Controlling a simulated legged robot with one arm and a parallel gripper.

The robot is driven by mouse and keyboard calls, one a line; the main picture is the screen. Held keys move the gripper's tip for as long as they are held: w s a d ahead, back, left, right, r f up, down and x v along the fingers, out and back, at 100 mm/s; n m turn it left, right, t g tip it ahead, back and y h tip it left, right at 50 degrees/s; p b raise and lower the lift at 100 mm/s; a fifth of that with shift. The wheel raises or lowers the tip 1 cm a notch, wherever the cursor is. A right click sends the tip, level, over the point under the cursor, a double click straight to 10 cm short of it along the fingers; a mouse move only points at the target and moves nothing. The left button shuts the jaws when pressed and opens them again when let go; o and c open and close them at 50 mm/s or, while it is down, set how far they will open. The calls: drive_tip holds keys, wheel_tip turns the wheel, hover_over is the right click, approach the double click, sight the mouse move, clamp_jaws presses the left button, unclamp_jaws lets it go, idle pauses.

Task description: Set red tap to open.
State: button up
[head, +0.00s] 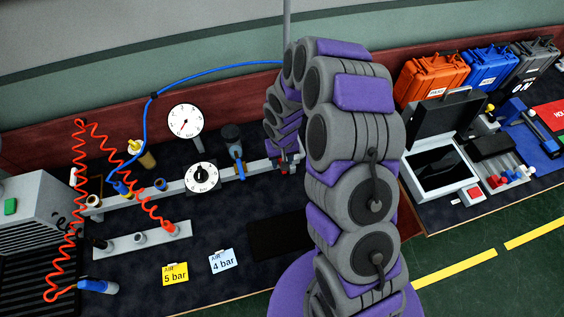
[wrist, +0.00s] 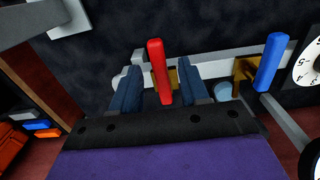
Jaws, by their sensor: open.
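The red tap's handle (wrist: 158,70) stands out from a grey pipe in the wrist view, with a brass-coloured body partly showing behind it. My gripper (wrist: 161,78) is open, with one dark blue finger on each side of the red handle. A gap shows on the left of the handle; I cannot tell whether either finger touches it. In the head view my arm hides most of the red tap, and only a small bit of red shows by my gripper (head: 285,160).
A blue tap (wrist: 268,62) sits on the same pipe to the right, with a gauge (wrist: 311,68) beyond it. In the head view a red coiled hose (head: 75,200), a blue hose (head: 205,70) and cards reading 5 bar (head: 175,273) and 4 bar (head: 221,261) are left of my arm.

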drive_tip(key=shift+f, duration=0.85)
clamp_jaws()
